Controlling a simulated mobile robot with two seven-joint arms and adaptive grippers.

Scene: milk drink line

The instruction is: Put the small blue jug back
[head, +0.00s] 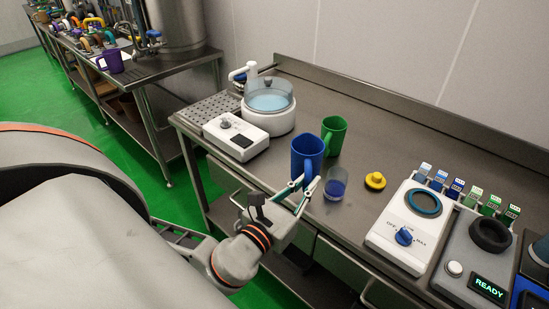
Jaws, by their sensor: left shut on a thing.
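The small blue jug (304,155) stands upright at the front edge of the steel table, or just above it; I cannot tell whether its base touches the table. My left gripper (304,186) reaches it from the front, with its pale fingers shut on the jug near its handle side. The fingers hide the lower part of the jug. My right gripper is not in view.
A green jug (334,134) stands just behind the blue one. A small glass with blue contents (336,184) and a yellow knob-topped piece (375,180) are to the right. A white basin machine (268,105) stands left. White and grey devices (408,226) fill the right.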

